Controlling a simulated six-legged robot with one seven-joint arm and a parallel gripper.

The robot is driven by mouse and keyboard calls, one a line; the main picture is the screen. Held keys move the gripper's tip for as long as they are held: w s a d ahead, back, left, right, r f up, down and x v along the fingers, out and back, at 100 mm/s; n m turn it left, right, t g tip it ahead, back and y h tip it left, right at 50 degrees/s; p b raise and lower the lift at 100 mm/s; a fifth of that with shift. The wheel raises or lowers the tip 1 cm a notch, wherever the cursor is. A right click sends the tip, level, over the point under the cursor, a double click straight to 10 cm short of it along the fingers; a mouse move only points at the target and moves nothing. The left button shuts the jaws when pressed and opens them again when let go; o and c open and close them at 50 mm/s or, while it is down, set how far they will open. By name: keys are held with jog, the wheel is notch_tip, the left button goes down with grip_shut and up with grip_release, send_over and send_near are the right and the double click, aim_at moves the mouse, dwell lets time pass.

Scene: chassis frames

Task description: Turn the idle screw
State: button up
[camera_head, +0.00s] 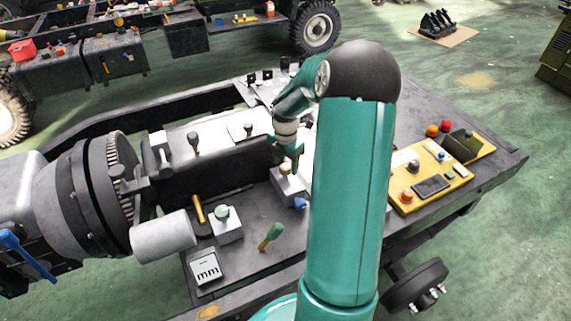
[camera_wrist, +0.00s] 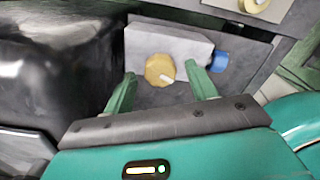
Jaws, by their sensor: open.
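A brass-yellow round knob (camera_wrist: 160,70) with a white pointer mark sits on a grey block (camera_wrist: 190,44) in the wrist view; it looks like the idle screw. In the head view the same yellow knob (camera_head: 285,169) shows on its block (camera_head: 291,190), with a blue part (camera_head: 300,203) at the block's base. My gripper (camera_wrist: 161,72) is open, with one green finger on each side of the knob. Neither finger visibly grips it; whether they touch it I cannot tell. In the head view my gripper (camera_head: 291,155) is right above the block, and my arm hides the area to the right.
A second block with a green knob (camera_head: 222,212) and a green-handled lever (camera_head: 270,236) stand at front left. A yellow control panel (camera_head: 440,172) lies to the right. A dark bulky housing (camera_wrist: 50,70) fills the wrist view's left side. A blue knob (camera_wrist: 219,61) is close to the right finger.

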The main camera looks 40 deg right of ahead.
aim_at(285, 167)
notch_tip(285, 167, up, 13)
dwell(0.3)
dwell(0.5)
jog(key=s+a+r+m+t+h, duration=0.15)
jog(key=a+r+m, duration=0.3)
jog(key=a, duration=0.45)
jog(key=s+a+r+m, duration=0.3)
jog(key=a+r+m, duration=0.15)
jog(key=a, duration=0.35)
jog(key=s+a+r+m+t+y, duration=0.1)
jog(key=s+a+m+t, duration=0.3)
jog(key=s+a+m, duration=0.6)
jog(key=s+a+r, duration=0.1)
jog(key=s+a, duration=0.1)
jog(key=a, duration=0.2)
jog(key=shift+r, duration=0.15)
jog(key=shift+s+y, duration=0.1)
jog(key=shift+y, duration=0.15)
